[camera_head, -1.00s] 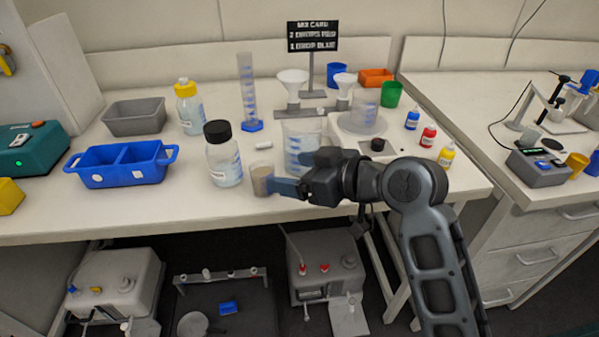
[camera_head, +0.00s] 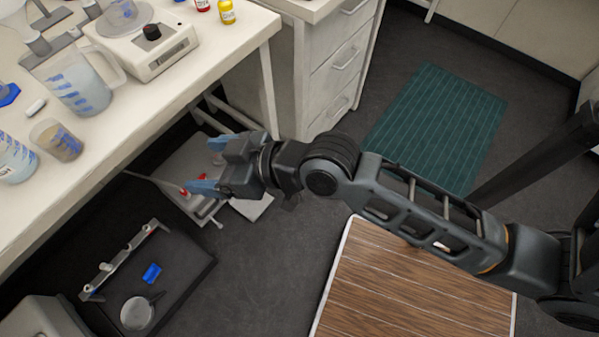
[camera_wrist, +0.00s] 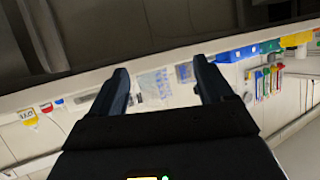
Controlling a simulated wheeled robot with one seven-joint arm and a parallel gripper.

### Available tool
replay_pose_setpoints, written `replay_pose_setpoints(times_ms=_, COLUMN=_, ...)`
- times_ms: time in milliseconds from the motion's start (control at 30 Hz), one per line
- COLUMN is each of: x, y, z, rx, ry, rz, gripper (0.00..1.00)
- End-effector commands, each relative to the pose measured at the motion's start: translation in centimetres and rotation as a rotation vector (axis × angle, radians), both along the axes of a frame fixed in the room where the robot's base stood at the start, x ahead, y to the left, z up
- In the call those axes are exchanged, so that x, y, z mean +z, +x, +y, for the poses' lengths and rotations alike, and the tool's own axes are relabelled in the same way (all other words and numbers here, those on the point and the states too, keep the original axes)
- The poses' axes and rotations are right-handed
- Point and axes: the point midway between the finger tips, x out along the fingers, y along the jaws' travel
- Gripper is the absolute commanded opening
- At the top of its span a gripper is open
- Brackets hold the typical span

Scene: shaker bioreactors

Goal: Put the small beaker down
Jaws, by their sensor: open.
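The small beaker (camera_head: 58,140), clear with brownish contents, stands upright on the white bench (camera_head: 120,125) near its front edge in the head view. My gripper (camera_head: 207,165) is open and empty, out past the bench's front edge and to the right of the small beaker, clearly apart from it. In the wrist view my gripper's two fingers (camera_wrist: 160,72) are spread with nothing held between them. Glassware on the bench shows beyond them, too small to tell apart surely.
A large beaker (camera_head: 78,85) stands behind the small beaker, with a white balance (camera_head: 150,50) to its right. Below are a dark tray (camera_head: 185,270) and grey equipment (camera_head: 195,160). A wood-topped surface (camera_head: 400,290) lies front right.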

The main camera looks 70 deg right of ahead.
Motion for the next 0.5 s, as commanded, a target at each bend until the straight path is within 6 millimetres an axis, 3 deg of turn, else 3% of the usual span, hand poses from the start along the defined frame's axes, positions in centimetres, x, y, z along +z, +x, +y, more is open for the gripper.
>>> replay_pose_setpoints(times_ms=33, x=-0.5, y=-2.4, z=-0.2, rx=-0.025, ry=-0.003, rz=0.005, gripper=0.8)
replay_pose_setpoints(times_ms=233, x=-0.1, y=-10.2, z=-1.0, rx=-0.103, ry=-0.024, rz=-0.024, gripper=0.8)
replay_pose_setpoints(times_ms=500, x=3.6, y=-19.3, z=-1.3, rx=-0.133, ry=-0.053, rz=-0.086, gripper=0.8)
